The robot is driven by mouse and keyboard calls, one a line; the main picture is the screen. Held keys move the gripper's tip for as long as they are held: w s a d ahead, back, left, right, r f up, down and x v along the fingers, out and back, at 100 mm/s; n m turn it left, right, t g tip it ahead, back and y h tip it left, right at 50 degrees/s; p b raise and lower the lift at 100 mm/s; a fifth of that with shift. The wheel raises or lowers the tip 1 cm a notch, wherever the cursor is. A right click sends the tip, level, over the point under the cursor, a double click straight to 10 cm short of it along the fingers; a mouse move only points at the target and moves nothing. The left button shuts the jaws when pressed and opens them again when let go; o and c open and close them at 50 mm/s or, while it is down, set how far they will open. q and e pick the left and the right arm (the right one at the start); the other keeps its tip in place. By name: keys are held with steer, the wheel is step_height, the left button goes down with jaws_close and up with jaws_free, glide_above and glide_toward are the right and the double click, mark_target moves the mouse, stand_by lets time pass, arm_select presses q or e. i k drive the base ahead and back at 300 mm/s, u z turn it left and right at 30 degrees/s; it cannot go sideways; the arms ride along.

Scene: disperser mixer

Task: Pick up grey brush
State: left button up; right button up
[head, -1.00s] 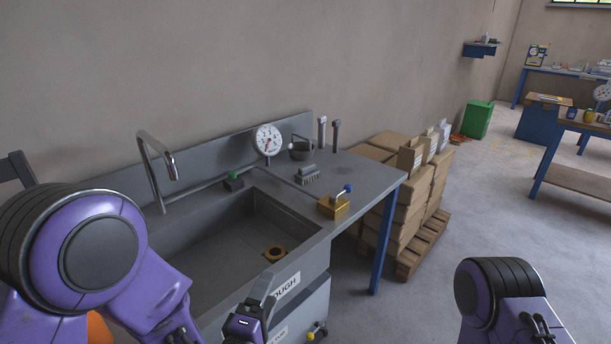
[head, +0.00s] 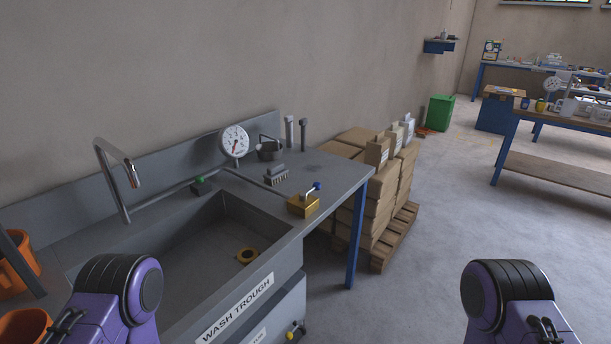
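The grey brush (head: 276,175) lies on the grey worktop to the right of the sink basin, bristles down. It sits between the small dark pot (head: 269,151) behind it and the brass block with a blue-knobbed lever (head: 304,204) in front. Nothing touches it. Parts of my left arm show at the bottom left and parts of my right arm at the bottom right. Neither gripper's fingers are in view, and both arms are well apart from the brush.
A round gauge (head: 234,142) stands at the back. Stacked boxes (head: 381,192) on a pallet stand right of the worktop. The floor (head: 430,270) at right is clear.

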mark_target(277, 172)
steer(key=z, duration=1.55)
steer(key=i, duration=2.25)
steer(key=u, duration=3.3)
